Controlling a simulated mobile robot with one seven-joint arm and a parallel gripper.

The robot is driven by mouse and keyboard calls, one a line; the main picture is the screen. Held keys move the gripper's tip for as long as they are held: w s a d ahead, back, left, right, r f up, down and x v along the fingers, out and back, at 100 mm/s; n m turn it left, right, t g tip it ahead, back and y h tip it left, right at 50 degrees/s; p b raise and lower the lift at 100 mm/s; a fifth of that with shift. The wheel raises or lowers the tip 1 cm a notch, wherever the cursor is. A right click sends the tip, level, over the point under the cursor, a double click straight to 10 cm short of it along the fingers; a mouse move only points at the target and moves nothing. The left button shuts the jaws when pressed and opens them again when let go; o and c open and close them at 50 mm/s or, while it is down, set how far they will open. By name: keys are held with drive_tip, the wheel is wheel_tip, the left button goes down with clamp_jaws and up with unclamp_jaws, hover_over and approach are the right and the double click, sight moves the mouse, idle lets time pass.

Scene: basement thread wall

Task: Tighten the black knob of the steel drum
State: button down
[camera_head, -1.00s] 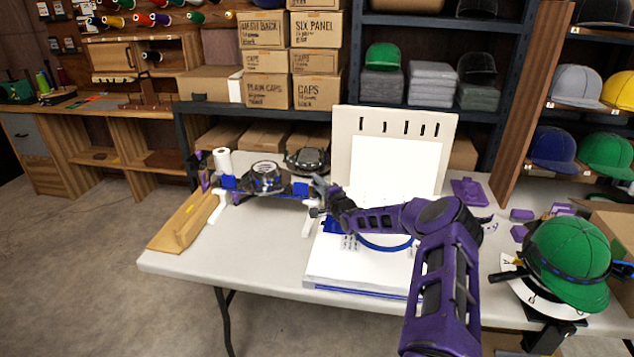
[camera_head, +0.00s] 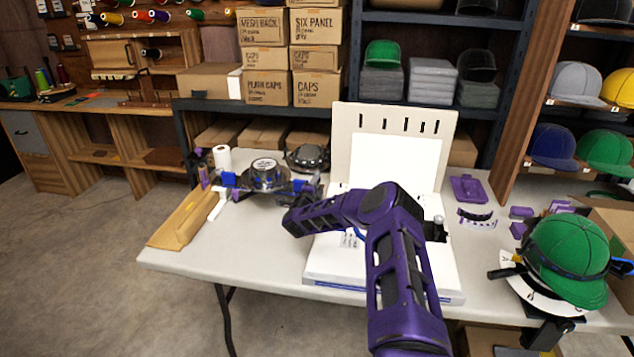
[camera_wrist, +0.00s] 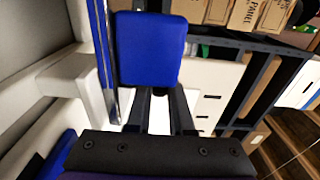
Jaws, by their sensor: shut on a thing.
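The steel drum (camera_head: 266,178), a round metal part with a light label on top, is mounted at the back left of the white table in the head view. Blue blocks sit at its sides. In the wrist view a blue block (camera_wrist: 150,50) fills the upper middle, beside a thin shiny metal edge (camera_wrist: 106,60). My gripper (camera_wrist: 161,100) points at this block, its two dark fingers on either side of a small dark part, the black knob (camera_wrist: 160,91). The knob is mostly hidden between the fingertips. In the head view my purple arm covers most of the gripper.
A wooden trough (camera_head: 188,219) lies left of the drum, with a white roll (camera_head: 222,158) behind it. A white board (camera_head: 395,135) stands behind my arm. A green cap (camera_head: 568,258) on a holder is at the right. Boxes and shelves line the back.

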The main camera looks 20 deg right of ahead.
drive_tip(key=shift+w+m+g+h, duration=0.1)
drive_tip(key=shift+m+g+h, duration=0.5)
drive_tip(key=shift+h, duration=0.4)
drive_tip(key=c, duration=1.1)
unclamp_jaws()
drive_tip(key=v, duration=0.5)
drive_tip(key=p+v, duration=0.1)
drive_tip(key=v, duration=1.1)
drive_tip(key=shift+a+r, duration=0.25)
drive_tip(key=shift+r, duration=0.1)
